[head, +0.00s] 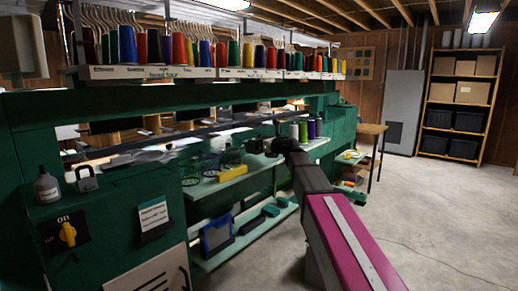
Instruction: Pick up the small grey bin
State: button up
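I cannot clearly make out a small grey bin. On the lower green shelf, a blue-edged dark container (217,237) stands at the left, with low dark pieces (249,226) to its right; they are too small to identify. My gripper (258,147) is at the end of my magenta and grey arm, over the middle shelf near the thread cones. It looks dark and small, and I cannot tell whether its fingers are open or shut. I see nothing clearly held in it.
A yellow block (232,173) lies on the middle shelf (207,187). Green and purple cones (311,129) stand beyond my gripper. A green machine cabinet (105,225) fills the left. A rack with black bins (468,122) stands far right. The concrete floor (440,205) is open.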

jog(key=s+r, duration=0.6)
jog(key=s, duration=0.5)
jog(key=s+d+f, duration=0.4)
jog(key=d+f, duration=0.3)
jog(key=f, duration=0.3)
jog(key=s+d+f, duration=0.4)
jog(key=d+f, duration=0.4)
jog(key=f, duration=0.2)
jog(key=s+d+f, duration=0.4)
jog(key=d+f, duration=0.4)
jog(key=f, duration=0.2)
jog(key=shift+d+f+n+g+y, duration=0.2)
jog(key=shift+f+n+g+y, duration=0.1)
jog(key=shift+f, duration=0.05)
